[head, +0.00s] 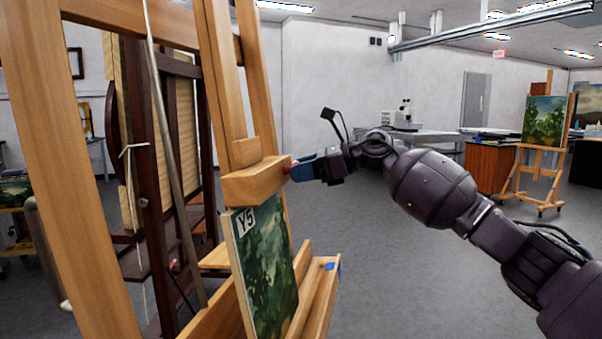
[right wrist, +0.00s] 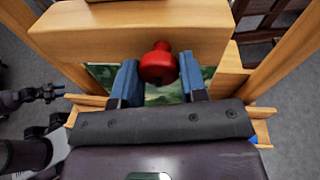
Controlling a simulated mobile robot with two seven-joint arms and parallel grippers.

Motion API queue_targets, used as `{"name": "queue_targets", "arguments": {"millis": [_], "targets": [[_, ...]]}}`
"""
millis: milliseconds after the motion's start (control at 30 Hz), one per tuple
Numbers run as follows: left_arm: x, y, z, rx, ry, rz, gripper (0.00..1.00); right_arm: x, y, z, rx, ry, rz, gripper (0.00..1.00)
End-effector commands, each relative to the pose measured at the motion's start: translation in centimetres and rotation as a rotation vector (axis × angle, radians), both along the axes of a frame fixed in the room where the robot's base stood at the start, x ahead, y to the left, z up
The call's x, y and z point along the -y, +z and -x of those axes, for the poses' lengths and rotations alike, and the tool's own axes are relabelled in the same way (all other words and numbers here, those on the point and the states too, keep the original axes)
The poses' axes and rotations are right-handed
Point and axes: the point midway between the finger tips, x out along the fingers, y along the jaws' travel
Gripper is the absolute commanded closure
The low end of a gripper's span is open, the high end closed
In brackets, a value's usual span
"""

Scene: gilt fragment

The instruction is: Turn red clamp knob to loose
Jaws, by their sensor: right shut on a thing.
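The red clamp knob (right wrist: 158,63) sticks out from the wooden clamp block (head: 255,181) of the near easel. In the right wrist view it lies between the two blue fingers of my right gripper (right wrist: 160,78). In the head view my right gripper (head: 299,170) reaches in from the right and is shut on the knob, mostly hiding it; a bit of red shows at the block. The clamp block sits at the top of a green painting (head: 266,270) marked Y5.
The easel's ledge (head: 318,295) juts out below the painting. A dark wooden easel (head: 140,180) stands behind at left. Another easel (head: 533,178) with a painting stands far right, near a bench (head: 432,134) with a microscope. The grey floor between is clear.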

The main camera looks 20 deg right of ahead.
Motion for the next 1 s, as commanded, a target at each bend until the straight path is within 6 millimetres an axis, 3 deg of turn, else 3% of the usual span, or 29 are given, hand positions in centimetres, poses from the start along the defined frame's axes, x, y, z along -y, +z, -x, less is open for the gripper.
{"name": "queue_targets", "arguments": {"millis": [700,733,900,1000], "targets": [[0.06,-0.15,0.12,-0.003,0.004,0.003,0.57,0.06,0.32,0.03,0.071,0.01,0.043,0.84],[0.07,-0.15,0.12,-0.003,0.004,0.003,0.57,0.06,0.32,0.03,0.071,0.01,0.043,0.59],[0.11,-0.15,0.12,-0.003,0.005,0.005,0.57,0.04,0.23,0.03,0.069,0.01,0.043,0.36],[0.11,-0.17,0.13,-0.003,0.005,0.005,0.57,0.03,0.15,0.01,0.068,0.01,0.044,0.36]]}}
